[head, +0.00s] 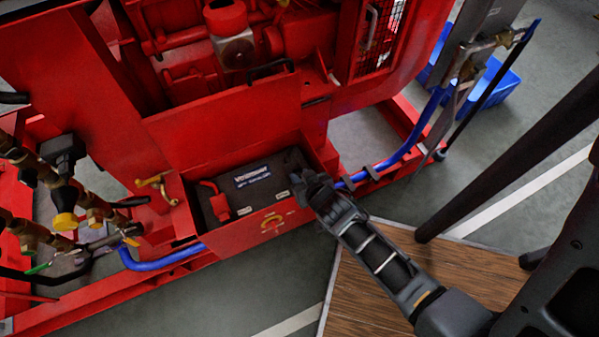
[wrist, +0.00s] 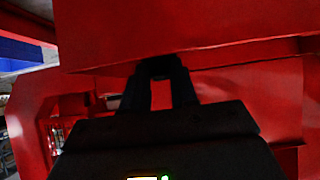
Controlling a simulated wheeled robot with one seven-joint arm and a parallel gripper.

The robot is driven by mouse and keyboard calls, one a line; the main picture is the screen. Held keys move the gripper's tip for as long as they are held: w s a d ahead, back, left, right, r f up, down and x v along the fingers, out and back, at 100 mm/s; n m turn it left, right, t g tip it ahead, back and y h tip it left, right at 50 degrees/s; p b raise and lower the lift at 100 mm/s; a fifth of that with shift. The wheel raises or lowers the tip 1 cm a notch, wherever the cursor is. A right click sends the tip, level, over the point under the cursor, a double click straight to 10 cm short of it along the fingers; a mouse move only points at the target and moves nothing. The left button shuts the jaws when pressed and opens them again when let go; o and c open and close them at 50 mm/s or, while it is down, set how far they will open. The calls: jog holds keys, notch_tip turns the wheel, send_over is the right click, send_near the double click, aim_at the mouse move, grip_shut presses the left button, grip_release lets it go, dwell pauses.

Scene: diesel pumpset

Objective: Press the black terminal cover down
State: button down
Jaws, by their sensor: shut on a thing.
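The black battery (head: 256,190) sits in a red tray on the red pumpset frame. A red terminal cover (head: 217,203) is at its left end. At its right end a dark upright piece (head: 294,158), which looks like the raised black terminal cover, shows just behind my gripper (head: 308,184). In the wrist view my gripper (wrist: 160,72) has its fingertips close together on something dark, with red showing between the fingers below. The fingers hide most of the held piece, so its exact tilt cannot be told.
The red tray's front wall (head: 240,235) stands before the battery, and a red panel (head: 225,120) rises behind it. A blue hose (head: 400,155) runs right of the tray. Brass valves (head: 75,195) are at left. A wooden board (head: 370,290) lies under my arm.

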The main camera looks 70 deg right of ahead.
jog(key=shift+s+a+f+b, duration=0.3)
jog(key=shift+a+f, duration=0.1)
jog(key=shift+f, duration=0.45)
jog(key=c, duration=0.9)
grip_release()
jog(key=shift+d, duration=0.1)
jog(key=shift+r, duration=0.2)
jog(key=p+v, duration=0.1)
jog(key=v, duration=0.6)
jog(key=shift+s+a+r, duration=0.15)
jog(key=shift+a+r, duration=0.05)
jog(key=shift+a, duration=0.05)
